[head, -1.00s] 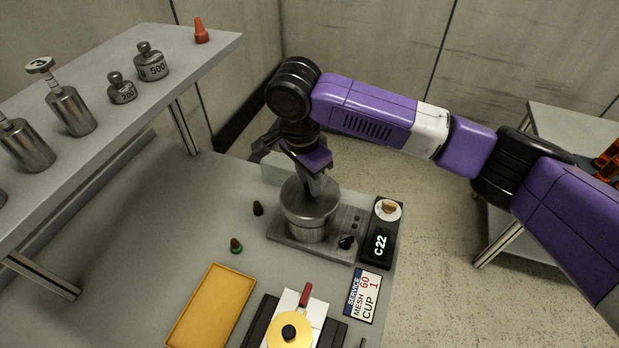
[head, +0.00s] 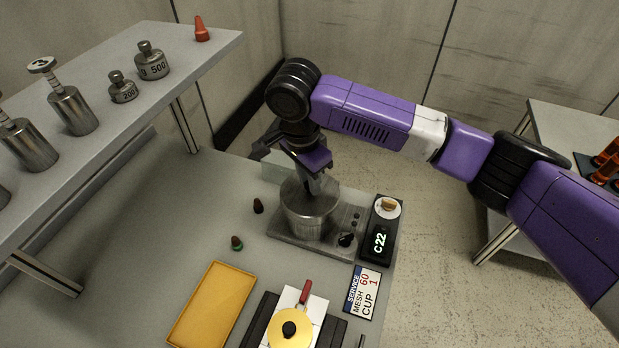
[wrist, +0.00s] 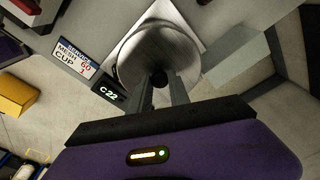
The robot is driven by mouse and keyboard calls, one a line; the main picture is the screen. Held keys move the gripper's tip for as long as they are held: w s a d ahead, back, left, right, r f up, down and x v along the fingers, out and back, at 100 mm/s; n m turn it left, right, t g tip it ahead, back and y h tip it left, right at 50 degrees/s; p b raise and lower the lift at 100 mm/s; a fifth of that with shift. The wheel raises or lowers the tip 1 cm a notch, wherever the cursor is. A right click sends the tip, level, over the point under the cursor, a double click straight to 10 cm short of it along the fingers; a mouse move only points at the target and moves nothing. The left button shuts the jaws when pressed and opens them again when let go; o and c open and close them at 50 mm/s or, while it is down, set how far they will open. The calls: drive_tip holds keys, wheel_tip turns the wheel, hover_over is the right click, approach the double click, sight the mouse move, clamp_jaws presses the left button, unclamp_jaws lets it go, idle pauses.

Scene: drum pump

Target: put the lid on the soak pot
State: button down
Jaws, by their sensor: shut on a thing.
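My gripper (head: 314,188) is over the soak pot (head: 312,222), a grey metal cylinder on a flat base unit with knobs. In the wrist view, my gripper (wrist: 160,84) is shut on the dark knob of the round metal lid (wrist: 140,52). The lid lies across the pot's top, lined up with it as far as I can see. The fingers and wrist partly cover the lid in the head view, and the lid hides the pot's mouth. I cannot tell whether its rim is fully seated all round.
A display reading C22 (head: 380,243) stands right of the pot. A yellow tray (head: 212,304), two small dark stoppers and a yellow disc with a black knob (head: 306,332) are nearer. Metal weights stand on the raised shelf (head: 190,42) at left.

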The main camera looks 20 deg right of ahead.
idle(0.8)
unclamp_jaws()
drive_tip(key=shift+f, duration=0.1)
idle(0.4)
wheel_tip(320, 180, up, 3)
drive_tip(key=p, duration=0.3)
drive_tip(key=shift+p, duration=0.3)
drive_tip(key=shift+r, duration=2.55)
